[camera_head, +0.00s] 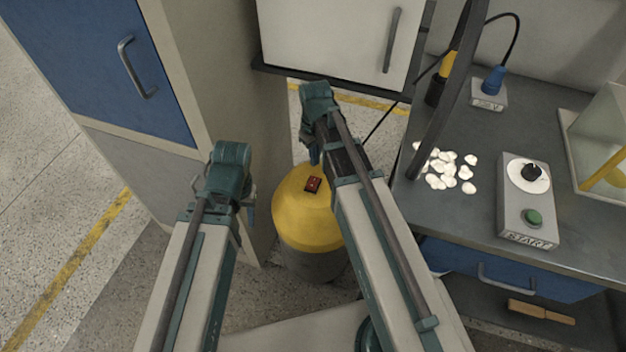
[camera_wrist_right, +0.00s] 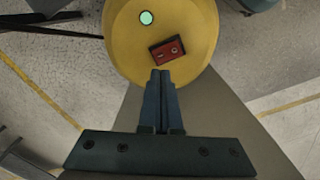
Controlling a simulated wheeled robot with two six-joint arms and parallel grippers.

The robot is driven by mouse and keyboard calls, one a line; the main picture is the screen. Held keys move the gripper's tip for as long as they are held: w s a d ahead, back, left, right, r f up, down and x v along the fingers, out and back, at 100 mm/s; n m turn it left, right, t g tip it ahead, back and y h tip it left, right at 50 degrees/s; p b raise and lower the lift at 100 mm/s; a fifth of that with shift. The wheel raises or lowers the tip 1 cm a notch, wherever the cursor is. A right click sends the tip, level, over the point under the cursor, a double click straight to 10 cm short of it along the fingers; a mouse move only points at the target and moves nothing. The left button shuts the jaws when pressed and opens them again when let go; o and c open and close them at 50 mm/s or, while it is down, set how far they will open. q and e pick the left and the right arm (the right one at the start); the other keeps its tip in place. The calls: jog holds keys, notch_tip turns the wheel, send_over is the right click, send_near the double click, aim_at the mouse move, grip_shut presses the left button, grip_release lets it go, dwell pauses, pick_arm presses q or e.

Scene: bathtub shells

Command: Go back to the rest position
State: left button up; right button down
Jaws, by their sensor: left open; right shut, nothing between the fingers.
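My left arm comes in from the lower left in the head view. Its teal wrist and gripper (camera_head: 230,172) are beside the grey-beige cabinet side, with the fingers mostly hidden; the gripper is open and holds nothing visible. My right arm reaches up over the yellow-topped drum (camera_head: 292,222). The right gripper (camera_head: 313,152) points down above it in the head view. In the right wrist view, the right gripper's fingers (camera_wrist_right: 160,76) are shut together and empty, near the red switch (camera_wrist_right: 167,49) on the drum's yellow top.
A grey workbench (camera_head: 470,215) on the right holds white shells (camera_head: 446,170), a START button box (camera_head: 529,200), a blue plug on a socket box (camera_head: 489,94) and a clear case (camera_head: 600,125). A blue cabinet (camera_head: 110,60) stands left. A white cabinet (camera_head: 335,38) is behind. Open floor lies at far left.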

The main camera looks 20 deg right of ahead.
jog(key=s+a+m+h, duration=0.1)
jog(key=s+a, duration=0.9)
jog(key=s, duration=0.4)
notch_tip(320, 180, up, 15)
jog(key=p, duration=1.4)
jog(key=shift+s+a+f+p, duration=0.15)
jog(key=shift+a+p, duration=0.1)
jog(key=shift+p, duration=0.05)
